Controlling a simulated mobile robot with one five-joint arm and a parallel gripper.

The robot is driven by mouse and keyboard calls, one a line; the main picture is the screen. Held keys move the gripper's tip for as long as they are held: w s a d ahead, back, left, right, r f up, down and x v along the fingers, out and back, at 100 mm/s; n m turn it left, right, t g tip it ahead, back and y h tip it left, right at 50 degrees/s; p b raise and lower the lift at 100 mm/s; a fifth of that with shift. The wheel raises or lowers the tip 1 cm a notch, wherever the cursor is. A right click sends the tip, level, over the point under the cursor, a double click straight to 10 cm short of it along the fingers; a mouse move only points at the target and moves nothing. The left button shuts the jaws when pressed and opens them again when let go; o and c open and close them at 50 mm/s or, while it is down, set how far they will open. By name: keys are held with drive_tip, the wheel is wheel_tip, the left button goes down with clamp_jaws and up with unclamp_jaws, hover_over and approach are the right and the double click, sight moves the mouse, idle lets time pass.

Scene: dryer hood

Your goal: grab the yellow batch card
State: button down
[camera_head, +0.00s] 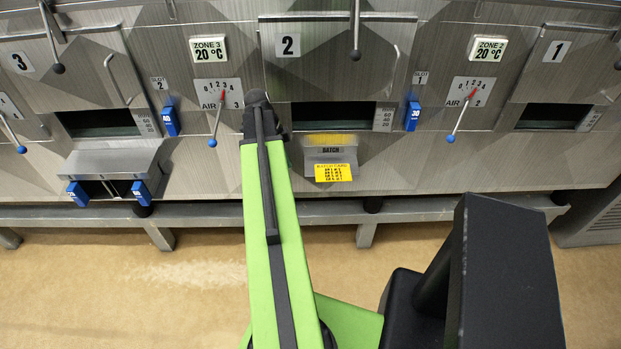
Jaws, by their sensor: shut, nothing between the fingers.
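The yellow batch card (333,172) shows at the front of a small grey metal holder (331,152) marked BATCH, on the dryer wall below hatch 2. Dark print covers its face. A blurred yellow band (330,139) shows just above the holder; I cannot tell whether it is a reflection or part of a card. My green arm reaches up the picture left of the holder, and its dark far end is beside the hatch 2 opening. My gripper's fingers do not show. Nothing covers the card.
Blue-knobbed air levers (213,142) (451,138) and blue slot tabs (171,121) (412,116) stick out on both sides. A metal chute (113,160) juts out at left. A grey rail (420,206) runs below the wall. The tan floor is clear in front.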

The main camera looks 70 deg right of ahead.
drive_tip(key=s+d+f+b, duration=0.3)
drive_tip(key=s+f+b, duration=0.4)
drive_tip(key=f+b, duration=0.2)
drive_tip(key=shift+s+f+m+b, duration=0.25)
drive_tip(key=shift+s+m+b, duration=0.05)
drive_tip(key=shift+s+m, duration=0.1)
drive_tip(key=shift+w, duration=0.1)
